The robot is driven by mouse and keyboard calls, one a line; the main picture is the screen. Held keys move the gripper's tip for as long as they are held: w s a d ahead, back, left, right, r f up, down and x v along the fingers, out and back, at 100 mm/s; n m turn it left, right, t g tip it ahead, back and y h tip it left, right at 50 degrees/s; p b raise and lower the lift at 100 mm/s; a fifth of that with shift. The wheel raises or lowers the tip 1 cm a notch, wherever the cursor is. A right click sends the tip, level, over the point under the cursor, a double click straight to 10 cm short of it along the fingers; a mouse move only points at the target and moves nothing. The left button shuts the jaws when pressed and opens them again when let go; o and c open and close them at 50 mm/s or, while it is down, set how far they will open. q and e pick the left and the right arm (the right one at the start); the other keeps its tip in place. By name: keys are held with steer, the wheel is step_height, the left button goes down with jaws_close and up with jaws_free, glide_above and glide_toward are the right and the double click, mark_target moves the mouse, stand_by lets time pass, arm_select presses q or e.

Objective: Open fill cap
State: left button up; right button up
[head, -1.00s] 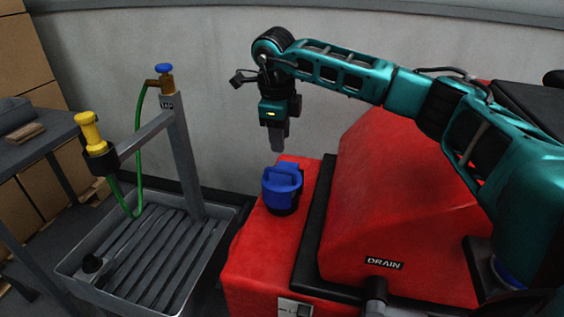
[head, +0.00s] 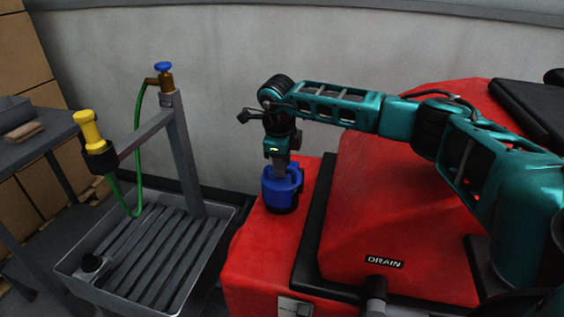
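The blue fill cap (head: 282,191) sits on the top of the red scrubber machine (head: 253,240), on a dark neck. It looks closed. My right gripper (head: 281,172) points straight down, with its fingers at the top of the cap, overlapping its raised grip. Whether the fingers are open or shut on the grip cannot be told; they look narrow and are partly hidden against the cap. My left gripper is not in view.
A grey sink tray (head: 150,250) with a post, blue-handled tap (head: 163,67), green hose (head: 137,150) and yellow nozzle (head: 88,128) stands at left. The red hood (head: 400,200) marked DRAIN rises right of the cap. A wall stands behind.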

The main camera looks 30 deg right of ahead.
jaws_close()
steer(key=shift+r, duration=0.1)
stand_by(0.4)
